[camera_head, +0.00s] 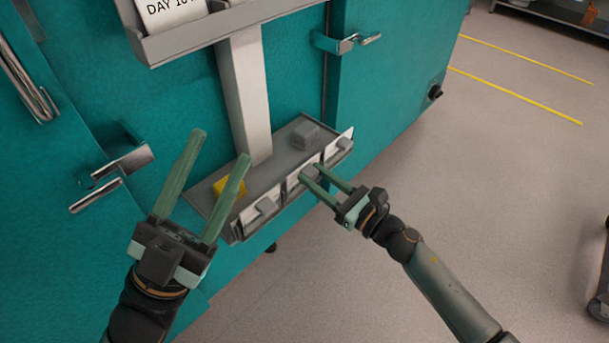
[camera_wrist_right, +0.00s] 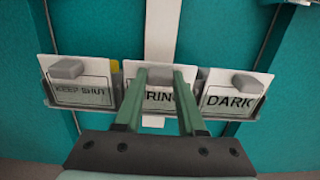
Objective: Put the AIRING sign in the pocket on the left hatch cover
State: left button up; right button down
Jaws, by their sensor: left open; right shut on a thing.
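The AIRING sign (camera_wrist_right: 160,97) is the middle of three white signs in a grey rack. My left gripper (camera_head: 219,147) is open and empty, left of the rack in the picture. No pocket on a left hatch cover can be made out for certain.
The KEEP SHUT sign (camera_wrist_right: 82,92) and DARK sign (camera_wrist_right: 235,95) flank it closely. The rack (camera_head: 215,222) also holds a yellow object (camera_head: 230,187) and a grey block (camera_head: 305,135). Above is a grey holder (camera_head: 190,42) with a DAY card (camera_head: 168,10). Metal handles (camera_head: 125,162) protrude at left.

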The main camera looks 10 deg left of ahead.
jog(key=shift+r, duration=0.1)
dwell(0.3)
jog(key=shift+r, duration=0.25)
jog(key=shift+r, duration=0.1)
dwell(0.3)
jog(key=shift+r+p, duration=0.8)
jog(key=shift+p, duration=0.15)
jog(key=shift+r, duration=0.1)
jog(key=shift+r+p, duration=1.2)
jog(key=shift+r, duration=0.2)
jog(key=shift+r, duration=0.1)
jog(key=shift+r, duration=0.2)
